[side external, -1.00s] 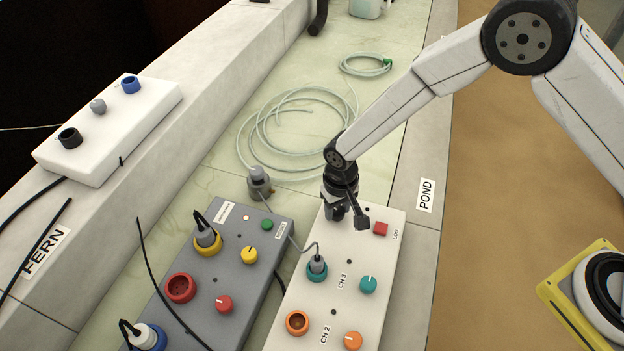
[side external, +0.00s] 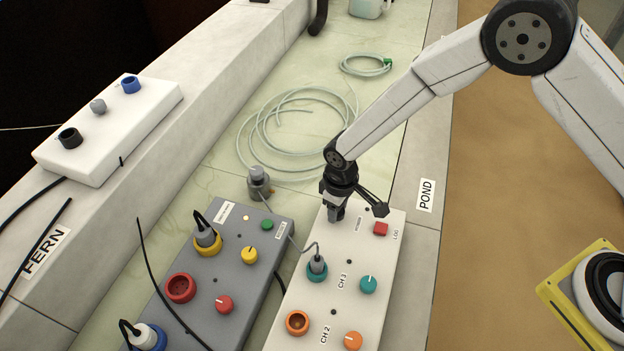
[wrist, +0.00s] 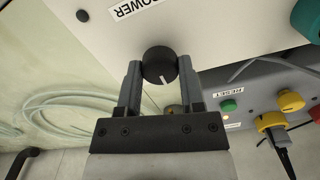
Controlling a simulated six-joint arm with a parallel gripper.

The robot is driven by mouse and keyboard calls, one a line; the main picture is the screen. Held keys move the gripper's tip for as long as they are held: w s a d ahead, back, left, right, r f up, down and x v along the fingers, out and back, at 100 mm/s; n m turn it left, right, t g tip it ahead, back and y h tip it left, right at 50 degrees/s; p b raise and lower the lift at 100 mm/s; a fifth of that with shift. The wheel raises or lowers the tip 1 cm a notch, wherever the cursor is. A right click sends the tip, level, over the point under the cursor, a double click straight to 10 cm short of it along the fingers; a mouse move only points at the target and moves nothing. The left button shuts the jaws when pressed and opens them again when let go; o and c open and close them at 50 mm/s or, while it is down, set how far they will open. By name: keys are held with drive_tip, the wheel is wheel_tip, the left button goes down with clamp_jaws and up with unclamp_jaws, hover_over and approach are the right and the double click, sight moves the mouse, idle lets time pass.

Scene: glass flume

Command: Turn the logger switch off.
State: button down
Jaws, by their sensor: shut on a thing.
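The white logger box (side external: 320,295) lies in the flume's near part, with a POWER label and a LOG label on its far end. My gripper (side external: 336,213) points down over the far left corner of this box. In the wrist view, my gripper (wrist: 160,72) has its two fingers closed on the sides of a round black knob (wrist: 158,60). A white line on the knob points toward my gripper's body, slightly to the right. The POWER label (wrist: 135,8) is beside the knob. In the side view my gripper hides the knob.
A red LOG button (side external: 380,229) is right of my gripper. A teal plug (side external: 317,267) and teal dial (side external: 368,284) are nearer. A grey box (side external: 225,275) with plugs and dials stands left. A grey fitting (side external: 259,182) and coiled tubing (side external: 290,120) lie beyond.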

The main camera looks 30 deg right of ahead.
drive_tip(key=shift+c, duration=1.1)
unclamp_jaws()
drive_tip(key=shift+r, duration=3.95)
drive_tip(key=s+d+r+m+t, duration=0.1)
drive_tip(key=s+d+r+m, duration=0.1)
drive_tip(key=d, duration=0.5)
drive_tip(key=s+d+r+m, duration=0.2)
drive_tip(key=s+d+r, duration=0.2)
drive_tip(key=s+d, duration=0.3)
drive_tip(key=s+d+r+m+t, duration=0.1)
drive_tip(key=s+d+r+m, duration=0.1)
drive_tip(key=s+d+r, duration=0.2)
drive_tip(key=d, duration=0.3)
drive_tip(key=shift+s+d+t, duration=0.3)
